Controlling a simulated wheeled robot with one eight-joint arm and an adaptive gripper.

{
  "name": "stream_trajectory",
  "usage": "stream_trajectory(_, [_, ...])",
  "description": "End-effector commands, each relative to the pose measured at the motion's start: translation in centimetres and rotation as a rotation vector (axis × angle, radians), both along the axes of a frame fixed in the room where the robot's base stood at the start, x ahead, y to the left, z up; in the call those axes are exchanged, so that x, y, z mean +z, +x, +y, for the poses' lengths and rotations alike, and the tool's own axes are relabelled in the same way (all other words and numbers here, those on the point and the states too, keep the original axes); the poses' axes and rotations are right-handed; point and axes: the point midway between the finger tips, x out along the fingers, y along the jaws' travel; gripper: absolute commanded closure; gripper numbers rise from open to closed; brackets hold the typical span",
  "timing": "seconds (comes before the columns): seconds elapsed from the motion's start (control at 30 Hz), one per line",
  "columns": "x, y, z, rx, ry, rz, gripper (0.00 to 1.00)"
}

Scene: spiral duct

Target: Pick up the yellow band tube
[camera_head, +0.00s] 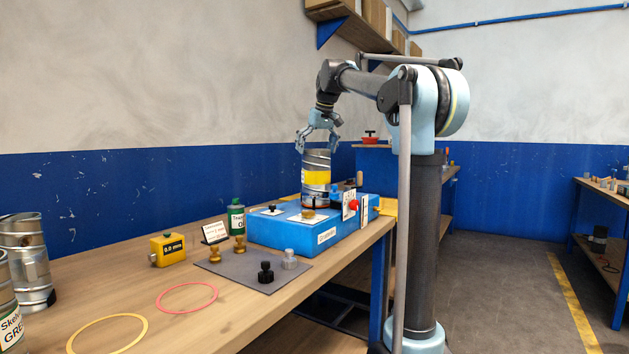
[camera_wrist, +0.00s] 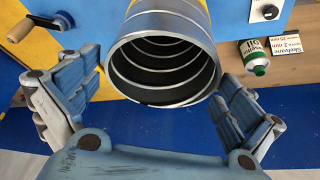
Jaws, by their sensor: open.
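The yellow band tube (camera_head: 317,177) is a ribbed metal duct with a yellow band, standing upright at the blue machine (camera_head: 290,238) on the workbench. In the wrist view its open end (camera_wrist: 165,55) faces the camera, with the ribbed inside showing and a bit of yellow at the upper edge. My gripper (camera_head: 318,137) is open around the tube's top in the head view. In the wrist view the fingers of my gripper (camera_wrist: 160,95) stand on either side of the tube, with gaps between. Whether anything touches the tube cannot be told.
The blue machine carries a red knob (camera_head: 354,205) and a crank handle (camera_wrist: 20,30). A green bottle (camera_head: 236,217) and a yellow gauge block (camera_head: 167,250) stand nearby. Dark and brass knobs sit on a grey mat (camera_head: 228,270). Other metal tubes (camera_head: 27,262) stand at the far left.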

Motion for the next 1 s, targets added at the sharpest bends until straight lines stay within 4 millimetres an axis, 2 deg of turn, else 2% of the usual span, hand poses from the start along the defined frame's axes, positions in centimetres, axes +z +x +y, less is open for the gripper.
stream_trajectory(0.13, [-1.20, 0.46, 0.22, 0.000, 0.000, 0.000, 0.00])
stream_trajectory(0.4, [-1.40, 0.53, 0.26, 0.000, 0.000, 0.000, 0.00])
stream_trajectory(0.6, [-1.39, 0.53, 0.25, 0.000, 0.000, 0.000, 0.45])
stream_trajectory(0.7, [-1.38, 0.52, 0.24, -0.001, 0.000, 0.000, 0.64])
stream_trajectory(1.0, [-0.94, 0.53, 0.24, -0.001, 0.000, 0.000, 0.64])
